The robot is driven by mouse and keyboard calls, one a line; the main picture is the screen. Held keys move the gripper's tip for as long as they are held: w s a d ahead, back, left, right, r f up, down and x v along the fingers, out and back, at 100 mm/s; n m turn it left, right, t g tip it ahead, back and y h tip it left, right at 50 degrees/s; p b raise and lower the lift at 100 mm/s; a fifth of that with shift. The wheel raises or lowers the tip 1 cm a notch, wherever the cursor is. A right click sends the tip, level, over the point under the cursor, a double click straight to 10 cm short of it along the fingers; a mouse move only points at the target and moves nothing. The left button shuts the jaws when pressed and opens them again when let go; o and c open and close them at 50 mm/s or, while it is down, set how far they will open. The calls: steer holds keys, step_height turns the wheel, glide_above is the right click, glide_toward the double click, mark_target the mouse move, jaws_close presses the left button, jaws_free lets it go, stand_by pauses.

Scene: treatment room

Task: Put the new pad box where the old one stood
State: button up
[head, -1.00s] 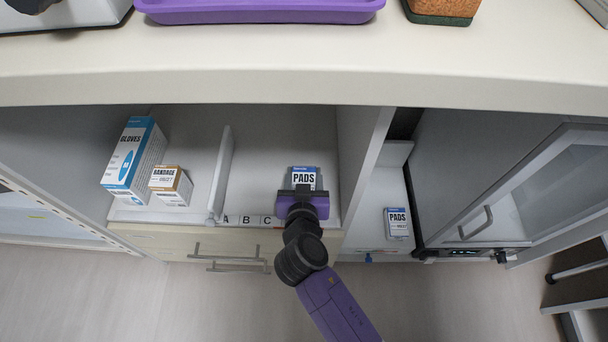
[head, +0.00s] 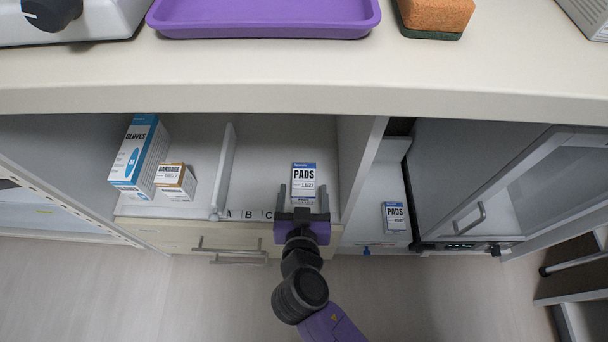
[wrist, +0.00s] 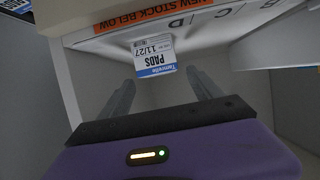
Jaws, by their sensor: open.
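One pad box (head: 303,178), white and blue and marked 11/27, stands in the right compartment of the open shelf, above the letter strip. My gripper (head: 303,194) is open at the front of this compartment, with one finger on each side of the box's lower end. In the wrist view the same box (wrist: 154,53) shows upside down beyond the open fingers, with a gap on both sides. A second pad box (head: 395,218) stands in the narrow bay to the right; its date is too small to read.
A gloves box (head: 135,155) and a bandage box (head: 174,181) stand left of the divider (head: 223,170). The letter strip (head: 248,215) runs along the shelf front. A glass-door cabinet (head: 480,190) is at right. The counter (head: 300,75) overhangs above.

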steer(key=shift+p+v, duration=0.3)
steer(key=shift+v, duration=1.55)
steer(key=s+a+r+n+y, duration=0.3)
steer(key=s+r+n+y, duration=0.1)
steer(key=n+y, duration=0.15)
steer(key=s+d+r+m+t+h, duration=0.15)
steer(key=s+d+r, duration=0.35)
steer(key=s+d, duration=0.6)
steer(key=s+d+r+m+h, duration=0.3)
steer(key=s+d+r, duration=0.1)
steer(key=s+d, duration=0.75)
step_height(320, 180, up, 30)
steer(key=p, duration=3)
steer(key=shift+w+d+m+h, duration=0.2)
steer(key=shift+d+m+h, duration=0.05)
steer(key=shift+m+h, duration=0.05)
